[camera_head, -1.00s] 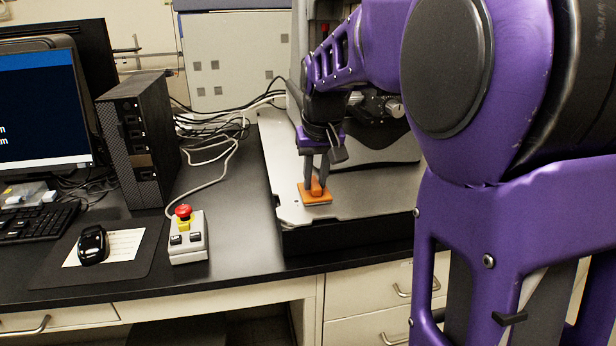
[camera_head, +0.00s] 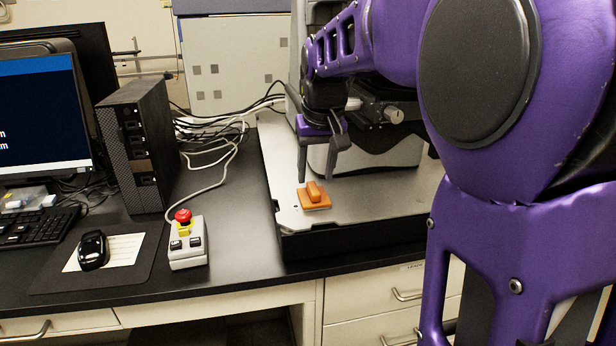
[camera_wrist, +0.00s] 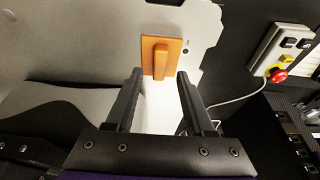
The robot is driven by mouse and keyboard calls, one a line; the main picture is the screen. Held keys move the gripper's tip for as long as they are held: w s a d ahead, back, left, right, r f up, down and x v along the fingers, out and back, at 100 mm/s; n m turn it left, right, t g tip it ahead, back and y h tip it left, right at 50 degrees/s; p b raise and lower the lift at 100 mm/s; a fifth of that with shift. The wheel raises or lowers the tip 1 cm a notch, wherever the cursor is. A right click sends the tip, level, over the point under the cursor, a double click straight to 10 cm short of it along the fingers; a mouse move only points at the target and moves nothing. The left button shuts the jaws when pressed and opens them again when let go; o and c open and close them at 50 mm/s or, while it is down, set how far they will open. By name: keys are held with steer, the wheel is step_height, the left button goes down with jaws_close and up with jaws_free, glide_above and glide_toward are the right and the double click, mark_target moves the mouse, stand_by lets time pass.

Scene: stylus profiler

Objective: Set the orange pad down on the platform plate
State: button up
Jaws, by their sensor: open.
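The orange pad (camera_head: 314,198), a flat square with a raised grip bar on top, lies flat on the light metal platform plate (camera_head: 375,190), near the plate's front left corner. My gripper (camera_head: 318,172) is open and empty, just behind and above the pad. In the wrist view the pad (camera_wrist: 161,58) lies beyond the two open fingertips (camera_wrist: 160,75), with its grip bar uppermost. Nothing hides the pad in either view.
A control box with a red stop button (camera_head: 183,216) stands left of the platform. A black computer tower (camera_head: 137,145), a mouse (camera_head: 92,250) on a mat and a monitor (camera_head: 40,120) are farther left. The instrument body (camera_head: 365,152) stands behind the plate.

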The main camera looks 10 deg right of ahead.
steer(key=p+v, duration=0.1)
steer(key=v, duration=0.7)
steer(key=shift+r, duration=0.15)
steer(key=shift+s, duration=0.1)
